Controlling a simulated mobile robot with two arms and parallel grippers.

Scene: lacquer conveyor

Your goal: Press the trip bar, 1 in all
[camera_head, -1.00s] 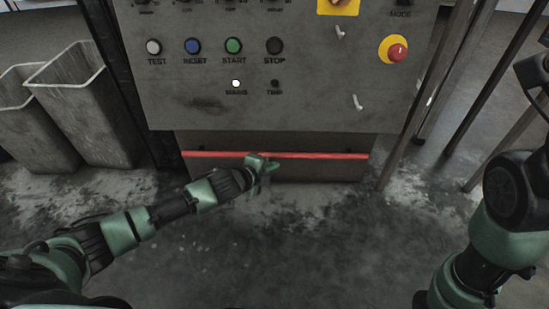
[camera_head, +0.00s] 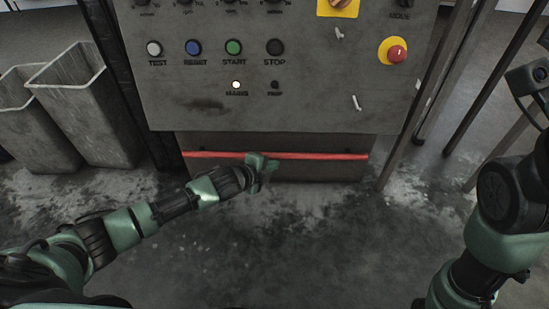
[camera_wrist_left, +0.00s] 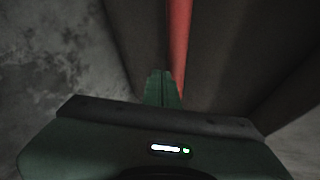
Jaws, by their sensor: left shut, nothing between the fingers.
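The trip bar (camera_head: 320,156) is a long thin red bar running level across the dark lower front of the machine, below the control panel. In the left wrist view the red bar (camera_wrist_left: 180,45) runs up from the fingertips. My left gripper (camera_head: 263,162) is shut and empty at the middle of the bar and covers a short stretch of it. Its fingers (camera_wrist_left: 162,88) are together, with their tips close beside the bar; I cannot tell whether they touch it. My right arm (camera_head: 500,215) is at the right edge; its gripper is not in view.
The grey control panel (camera_head: 320,95) above the bar carries labelled buttons and a red emergency stop (camera_head: 397,54) on yellow. The MAINS lamp (camera_head: 236,85) is lit white and the TRIP lamp (camera_head: 275,85) is dark. Grey bins (camera_head: 90,110) stand at left. Metal posts stand at right.

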